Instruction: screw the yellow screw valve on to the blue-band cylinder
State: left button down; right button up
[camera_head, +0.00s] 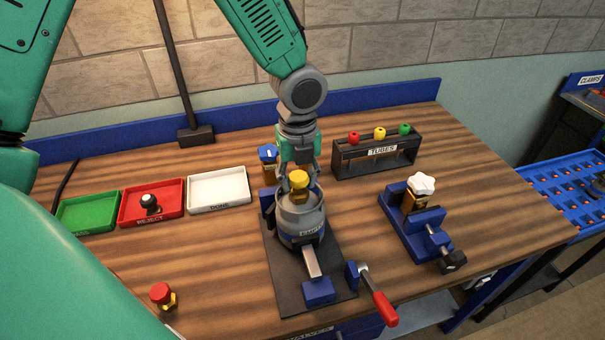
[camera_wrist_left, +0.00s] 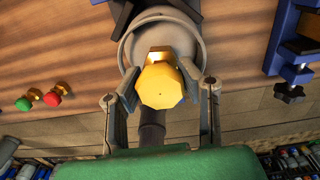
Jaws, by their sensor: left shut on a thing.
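The yellow screw valve (camera_head: 299,180) is between the fingers of my left gripper (camera_head: 298,174), which is shut on it. In the left wrist view its faceted yellow top (camera_wrist_left: 161,86) fills the gap between the two fingertips (camera_wrist_left: 160,90). The valve is at the top of a grey cylinder (camera_head: 302,222) upright in a holder on a dark base plate. The round grey rim (camera_wrist_left: 128,42) also shows in the left wrist view. The valve's lower end is hidden, so I cannot tell whether it is threaded in. I cannot make out a blue band. My right gripper is not in view.
A rack marked TUBES (camera_head: 377,154) stands behind right. A blue vise (camera_head: 412,226) holds a white-topped valve (camera_head: 422,184). A red-handled lever (camera_head: 383,308) juts out in front. Green, red and white trays (camera_head: 218,208) line the left.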

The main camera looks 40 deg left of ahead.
pick_arm(q)
jog(key=shift+a+r+m+p, duration=0.1)
jog(key=shift+a+m+p, duration=0.15)
jog(key=shift+m+p, duration=0.7)
jog(key=m, duration=0.4)
jog(key=shift+f+m, duration=0.2)
jog(key=shift+m, duration=0.15)
jog(key=m, duration=0.6)
